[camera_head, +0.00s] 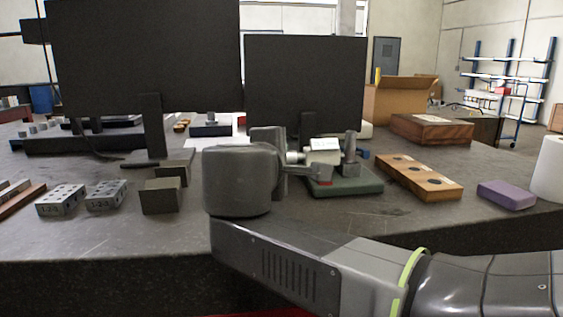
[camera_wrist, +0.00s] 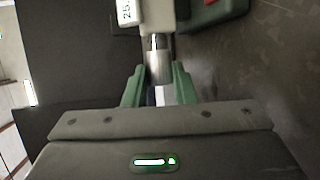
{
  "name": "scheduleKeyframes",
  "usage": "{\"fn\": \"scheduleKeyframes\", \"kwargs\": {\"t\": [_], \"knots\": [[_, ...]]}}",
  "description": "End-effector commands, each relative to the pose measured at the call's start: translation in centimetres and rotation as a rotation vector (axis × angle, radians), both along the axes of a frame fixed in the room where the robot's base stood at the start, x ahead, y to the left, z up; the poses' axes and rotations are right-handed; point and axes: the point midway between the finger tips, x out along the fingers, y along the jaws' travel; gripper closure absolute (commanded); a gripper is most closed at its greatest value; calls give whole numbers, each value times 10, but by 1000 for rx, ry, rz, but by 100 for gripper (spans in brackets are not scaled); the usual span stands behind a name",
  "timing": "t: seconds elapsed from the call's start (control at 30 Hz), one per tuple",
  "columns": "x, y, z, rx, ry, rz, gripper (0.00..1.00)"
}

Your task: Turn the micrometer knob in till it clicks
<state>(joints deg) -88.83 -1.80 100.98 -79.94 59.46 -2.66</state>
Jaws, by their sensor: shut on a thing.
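A micrometer (camera_head: 324,146) with a white display sits in a stand with a green base (camera_head: 350,181) on the dark bench. In the wrist view its display (camera_wrist: 125,11) shows at the top, partly cut off. The silver knob end (camera_wrist: 159,62) points down toward my gripper (camera_wrist: 158,77). Its green fingers stand on either side of the knob's end and are shut on it.
A wooden block with dark round holes (camera_head: 418,177) and a purple block (camera_head: 506,195) lie to the right. Grey blocks with holes (camera_head: 61,200) and a dark metal block (camera_head: 161,196) lie to the left. Two monitors (camera_head: 306,85) stand behind. Bare bench shows at the front.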

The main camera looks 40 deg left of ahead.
Motion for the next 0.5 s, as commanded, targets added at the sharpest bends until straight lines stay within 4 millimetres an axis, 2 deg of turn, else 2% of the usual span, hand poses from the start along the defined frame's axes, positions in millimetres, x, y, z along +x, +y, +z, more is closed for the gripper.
{"fn": "scheduleKeyframes", "kwargs": {"t": [0.17,0.2,0.3,0.5], "knots": [[0,0,-1,-2,1,-1,99],[0,0,-1,-2,1,-1,74],[0,0,-1,-2,1,-1,54],[0,0,0,-1,0,0,54]]}}
